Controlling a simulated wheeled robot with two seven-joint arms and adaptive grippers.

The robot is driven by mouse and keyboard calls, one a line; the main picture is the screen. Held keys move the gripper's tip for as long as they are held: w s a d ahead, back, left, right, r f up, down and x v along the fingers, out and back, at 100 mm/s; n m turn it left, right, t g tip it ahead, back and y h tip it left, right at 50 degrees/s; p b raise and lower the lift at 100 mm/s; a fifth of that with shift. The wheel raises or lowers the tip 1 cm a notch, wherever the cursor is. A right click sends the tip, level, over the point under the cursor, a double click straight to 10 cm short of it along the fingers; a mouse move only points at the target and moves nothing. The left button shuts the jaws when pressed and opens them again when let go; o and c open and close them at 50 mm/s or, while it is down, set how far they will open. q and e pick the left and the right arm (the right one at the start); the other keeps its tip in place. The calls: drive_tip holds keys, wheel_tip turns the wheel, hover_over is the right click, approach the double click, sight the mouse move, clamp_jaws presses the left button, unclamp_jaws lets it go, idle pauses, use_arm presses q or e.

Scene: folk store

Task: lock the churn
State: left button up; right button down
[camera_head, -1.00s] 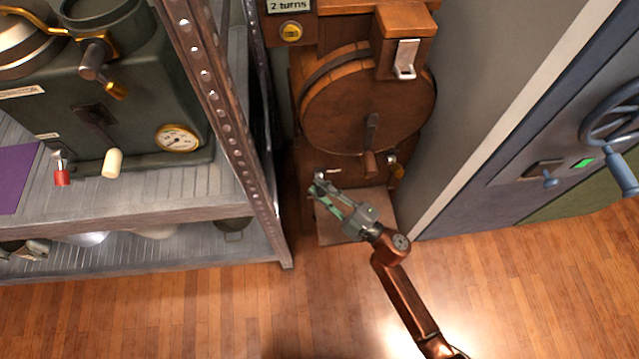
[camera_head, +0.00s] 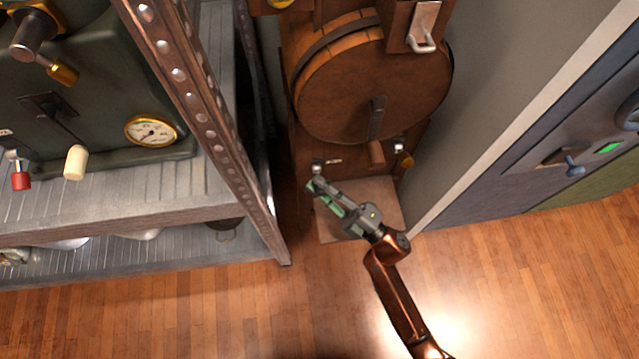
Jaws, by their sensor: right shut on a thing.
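The churn is a round wooden drum (camera_head: 350,85) held in a wooden frame. A crank (camera_head: 376,125) with a wooden grip hangs down on its face. A metal latch (camera_head: 424,28) sits on the block at the upper right. Small metal fittings show low on the frame, at the left (camera_head: 319,165) and at the right (camera_head: 399,146). My right gripper (camera_head: 316,186) is shut at the lower left fitting, in front of the frame's base. Its fingertips are small and partly hide what they hold. My left gripper is not in view.
A metal shelf (camera_head: 170,215) with a green machine (camera_head: 95,110) stands close on the left; its perforated post (camera_head: 205,115) rises beside the churn. A grey wall and a blue panel (camera_head: 520,165) are on the right. The wooden floor (camera_head: 300,310) in front is clear.

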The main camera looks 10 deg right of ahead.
drive_tip(key=c, duration=1.7)
unclamp_jaws()
drive_tip(key=s+d, duration=0.3)
drive_tip(key=d, duration=0.1)
drive_tip(key=s+d+f, duration=0.1)
drive_tip(key=s+d, duration=0.7)
drive_tip(key=shift+s+d+f, duration=0.1)
drive_tip(key=shift+s+f, duration=0.15)
drive_tip(key=shift+f, duration=0.15)
